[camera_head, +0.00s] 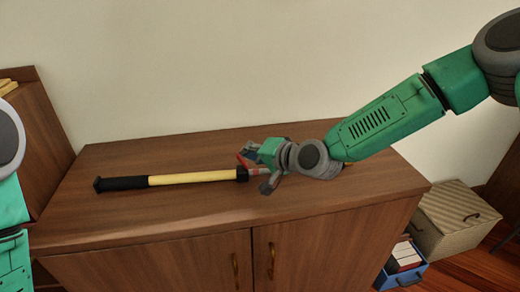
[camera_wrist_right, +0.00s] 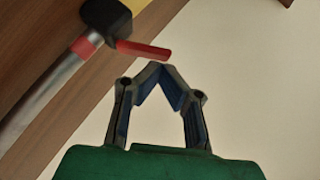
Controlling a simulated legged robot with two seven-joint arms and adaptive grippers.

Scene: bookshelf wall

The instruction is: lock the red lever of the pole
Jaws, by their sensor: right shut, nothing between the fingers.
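The pole lies on the wooden cabinet top, with a black grip (camera_head: 121,183), a yellow tube (camera_head: 195,177) and a black clamp (camera_head: 242,174). Its silver tube (camera_wrist_right: 48,88) shows in the right wrist view. The red lever (camera_head: 243,160) sticks out from the clamp at an angle to the pole; it also shows in the wrist view (camera_wrist_right: 143,49). My right gripper (camera_head: 258,160) is beside the lever and hides part of the pole's right end. In the wrist view its fingertips (camera_wrist_right: 155,70) are together and empty, close to the lever's free end; contact is unclear. My left gripper is out of view.
The cabinet top (camera_head: 150,215) is clear in front of the pole. A pale wall stands behind it. A beige box (camera_head: 455,220) and a blue bin (camera_head: 402,272) stand to the right, below the top. A wooden shelf (camera_head: 40,140) rises at the left.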

